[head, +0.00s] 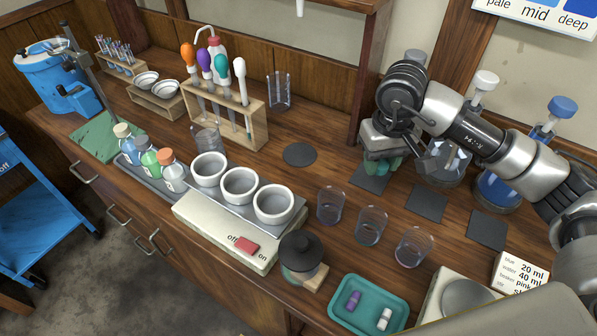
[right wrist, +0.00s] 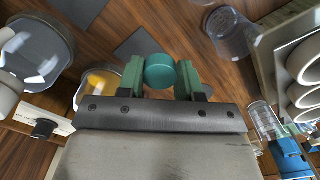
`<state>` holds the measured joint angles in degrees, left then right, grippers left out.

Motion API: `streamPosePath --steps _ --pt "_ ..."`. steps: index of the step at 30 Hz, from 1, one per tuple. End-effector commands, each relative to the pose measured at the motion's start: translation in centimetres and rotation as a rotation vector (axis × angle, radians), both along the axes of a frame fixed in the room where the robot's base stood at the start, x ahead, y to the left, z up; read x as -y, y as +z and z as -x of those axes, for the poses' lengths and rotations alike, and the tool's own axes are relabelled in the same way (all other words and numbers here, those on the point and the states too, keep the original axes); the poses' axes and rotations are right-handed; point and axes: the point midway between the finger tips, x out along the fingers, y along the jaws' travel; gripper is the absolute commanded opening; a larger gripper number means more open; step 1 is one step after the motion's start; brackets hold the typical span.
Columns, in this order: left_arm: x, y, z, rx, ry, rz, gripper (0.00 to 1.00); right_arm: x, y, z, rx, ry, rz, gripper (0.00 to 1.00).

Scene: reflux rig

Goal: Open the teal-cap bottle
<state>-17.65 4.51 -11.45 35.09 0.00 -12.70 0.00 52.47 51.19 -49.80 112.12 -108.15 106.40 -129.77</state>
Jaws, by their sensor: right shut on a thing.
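My right gripper (head: 381,168) is at the right of the bench, above a dark square mat. In the right wrist view its green fingers are shut on a round teal cap (right wrist: 160,72). No bottle shows below the cap; what lies under it is hidden. At the left of the bench, a tray (head: 183,200) holds a bottle with a pale cap (head: 122,130), a middle bottle with green contents (head: 149,158) and a bottle with an orange cap (head: 166,156). The middle bottle's top is too small to judge clearly. My left gripper is not in view.
Flasks (head: 497,190) stand right of my gripper, one with a blue stopper (head: 563,105). Three empty beakers (head: 371,226) stand in front. White bowls (head: 239,185) and a teal tray (head: 344,317) are nearby. A round dark mat (head: 300,154) lies bare.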

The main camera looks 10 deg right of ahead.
Motion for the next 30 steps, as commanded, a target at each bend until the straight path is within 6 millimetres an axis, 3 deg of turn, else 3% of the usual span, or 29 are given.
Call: streamPosePath --steps 15,20,30 --pt "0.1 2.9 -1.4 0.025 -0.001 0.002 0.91 -8.3 -5.9 -6.1 -0.003 -0.001 -0.003 0.06" --pt "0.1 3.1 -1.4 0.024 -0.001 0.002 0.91 -9.0 -6.8 -6.7 -0.002 0.0 -0.001 0.06" --pt "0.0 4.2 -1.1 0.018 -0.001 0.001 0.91 -9.0 -10.6 -6.7 -0.001 -0.001 -0.002 0.06"
